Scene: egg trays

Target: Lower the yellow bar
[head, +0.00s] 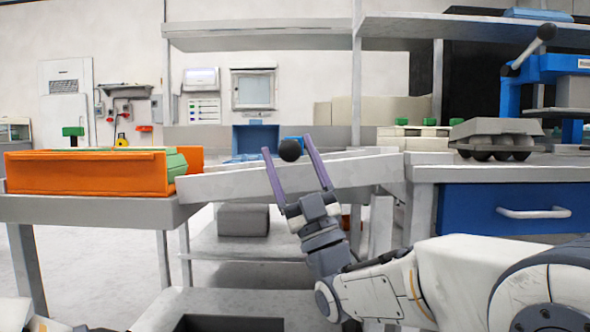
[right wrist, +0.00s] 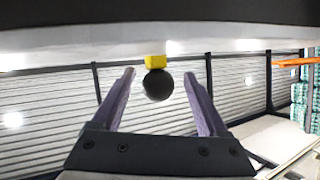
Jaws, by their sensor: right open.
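The yellow bar (right wrist: 155,62) shows in the right wrist view only as a short yellow end. A round black knob (right wrist: 157,86) sits directly below it in that picture. My right gripper (right wrist: 160,82) is open, with one purple finger on each side of the knob and gaps on both sides. In the head view the black knob (head: 290,150) appears between the raised fingertips of my right gripper (head: 287,155). The yellow bar cannot be made out there. My left gripper is not in view.
A slanted grey rail (head: 230,183) runs behind my right gripper. An orange box (head: 85,173) stands on the left table. A grey egg tray (head: 495,128) rests on the right bench, near a blue machine (head: 512,95) with a black-knobbed lever. Shelves hang above.

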